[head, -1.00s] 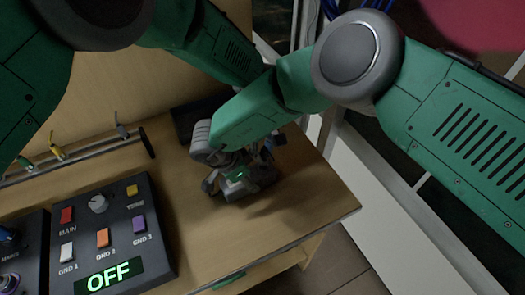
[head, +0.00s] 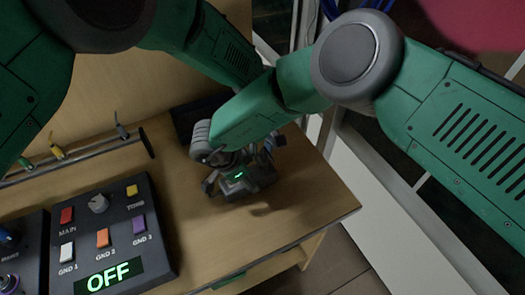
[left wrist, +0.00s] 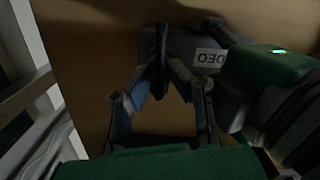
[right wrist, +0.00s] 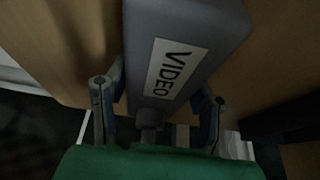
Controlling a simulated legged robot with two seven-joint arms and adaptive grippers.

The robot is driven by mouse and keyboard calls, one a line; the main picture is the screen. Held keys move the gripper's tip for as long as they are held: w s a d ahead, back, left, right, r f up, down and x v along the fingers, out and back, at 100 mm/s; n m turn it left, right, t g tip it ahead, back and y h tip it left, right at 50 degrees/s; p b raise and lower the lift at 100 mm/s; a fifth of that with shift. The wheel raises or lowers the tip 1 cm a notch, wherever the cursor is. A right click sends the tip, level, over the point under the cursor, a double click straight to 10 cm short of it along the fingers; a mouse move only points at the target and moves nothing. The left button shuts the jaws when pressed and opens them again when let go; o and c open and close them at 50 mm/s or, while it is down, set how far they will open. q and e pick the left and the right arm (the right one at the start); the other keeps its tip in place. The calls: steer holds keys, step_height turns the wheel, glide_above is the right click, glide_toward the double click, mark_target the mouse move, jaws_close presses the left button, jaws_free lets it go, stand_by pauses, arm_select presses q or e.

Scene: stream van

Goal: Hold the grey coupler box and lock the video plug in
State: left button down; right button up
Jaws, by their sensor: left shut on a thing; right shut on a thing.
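The grey coupler box (head: 262,178) sits on the right part of the wooden desk, partly covered by my arms. In the right wrist view the box (right wrist: 190,35) has a white VIDEO label and lies between the fingers of my right gripper (right wrist: 157,105), shut on it. A dark round connector part (right wrist: 150,122) shows at its near end. My left gripper (left wrist: 165,80) is shut on a dark, disc-edged part, apparently the video plug (left wrist: 161,50), beside the box. In the head view the left gripper (head: 262,158) is mostly hidden. How deep the plug sits cannot be told.
A black control panel (head: 148,215) with coloured switches and a lit green OFF sign stands at left. Behind it is a rail (head: 90,158) with several small plugs. A dark object (head: 190,118) lies behind the grippers. Bare desk lies in front, up to its right edge.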

arm_select(q)
steer(key=shift+f, duration=0.35)
steer(key=shift+r, duration=0.1)
steer(key=shift+r, duration=0.4)
steer(key=shift+a+f, duration=0.1)
steer(key=shift+f, duration=0.25)
stand_by(1.5)
steer(key=shift+r, duration=0.35)
steer(key=shift+d, duration=0.2)
stand_by(0.6)
steer(key=shift+f, duration=0.6)
stand_by(0.5)
steer(key=shift+a+r, duration=0.1)
steer(key=shift+r, duration=0.05)
steer(key=shift+r, duration=0.6)
